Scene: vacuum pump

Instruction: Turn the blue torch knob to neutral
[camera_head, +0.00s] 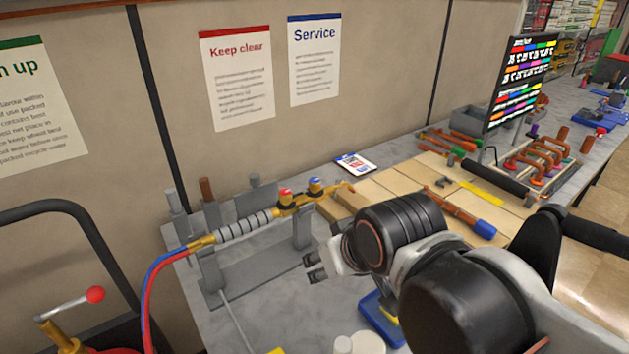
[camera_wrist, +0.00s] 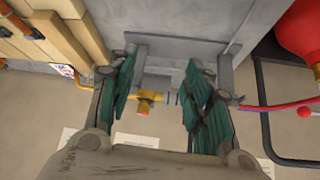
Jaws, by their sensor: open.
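The torch (camera_head: 248,224) lies level on a grey stand (camera_head: 303,228) at the bench's left end, its brass tip pointing right. The blue knob (camera_head: 315,185) stands on its brass valve body, just right of the red knob (camera_head: 285,194). My gripper (camera_head: 312,266) is open and empty, in front of and below the knobs in the head view, apart from them. In the wrist view my gripper (camera_wrist: 160,76) has its two green-padded fingers spread. The torch's brass fitting (camera_wrist: 146,97) shows between them, beyond. The blue knob's colour and marks cannot be made out there.
Red and blue hoses (camera_head: 150,290) hang from the torch's left end. Wooden boards (camera_head: 385,190) and a blue-ended tool (camera_head: 485,229) lie to the right. A blue object (camera_head: 380,318) sits below my arm. The wall with posters (camera_head: 238,80) stands close behind the torch.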

